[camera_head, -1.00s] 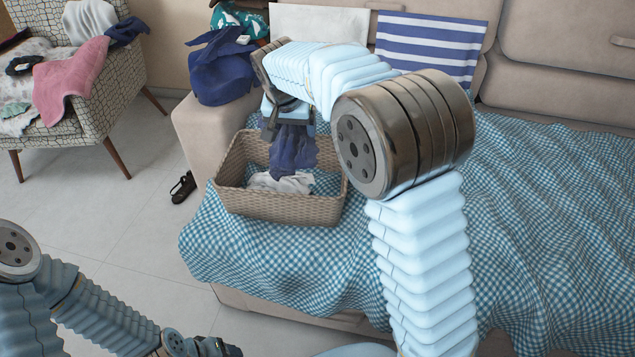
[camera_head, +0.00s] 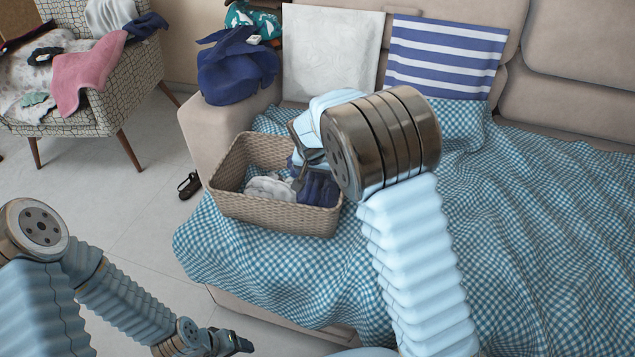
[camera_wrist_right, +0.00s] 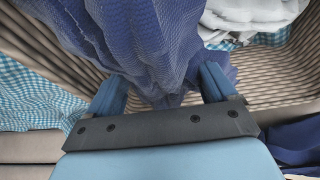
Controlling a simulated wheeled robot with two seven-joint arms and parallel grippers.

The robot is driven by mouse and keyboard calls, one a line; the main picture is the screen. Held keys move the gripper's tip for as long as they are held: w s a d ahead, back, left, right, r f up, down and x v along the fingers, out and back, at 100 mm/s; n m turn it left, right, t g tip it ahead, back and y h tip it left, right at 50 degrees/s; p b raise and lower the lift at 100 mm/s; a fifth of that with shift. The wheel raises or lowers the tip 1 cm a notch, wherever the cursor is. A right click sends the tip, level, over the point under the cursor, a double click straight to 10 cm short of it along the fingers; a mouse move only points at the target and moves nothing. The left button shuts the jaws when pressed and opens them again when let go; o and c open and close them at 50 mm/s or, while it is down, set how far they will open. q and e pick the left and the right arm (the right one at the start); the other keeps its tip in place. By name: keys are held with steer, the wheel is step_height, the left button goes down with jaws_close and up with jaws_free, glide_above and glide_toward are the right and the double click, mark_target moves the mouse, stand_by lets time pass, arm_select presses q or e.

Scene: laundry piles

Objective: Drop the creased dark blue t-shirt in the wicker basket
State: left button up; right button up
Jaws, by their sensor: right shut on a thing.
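The creased dark blue t-shirt (camera_head: 318,188) hangs inside the right part of the wicker basket (camera_head: 275,218). My right gripper (camera_head: 303,170) is shut on the t-shirt, low over the basket's opening and partly hidden by my arm. In the right wrist view the t-shirt (camera_wrist_right: 165,45) is bunched between the two blue fingers, with the basket wall (camera_wrist_right: 275,80) around it. I cannot tell whether the cloth rests on the basket's bottom. My left gripper (camera_head: 240,344) is low at the bottom of the head view, away from the basket, its jaws unclear.
White cloth (camera_head: 268,187) lies in the basket. The basket stands on a checked blanket (camera_head: 540,230) on the sofa. A dark blue bundle (camera_head: 235,68) sits on the armrest. A chair with clothes (camera_head: 85,75) is at left. A dark sandal (camera_head: 189,185) lies on the floor.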

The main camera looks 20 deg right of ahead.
steer(key=shift+f, duration=1.85)
steer(key=shift+f+b, duration=0.3)
steer(key=o, duration=0.9)
steer(key=shift+o, duration=0.2)
steer(key=shift+a+r+p, duration=0.1)
steer(key=shift+r+p, duration=0.2)
steer(key=shift+r, duration=0.35)
steer(key=v, duration=1.1)
steer(key=shift+s+r, duration=0.15)
steer(key=shift+s, duration=0.05)
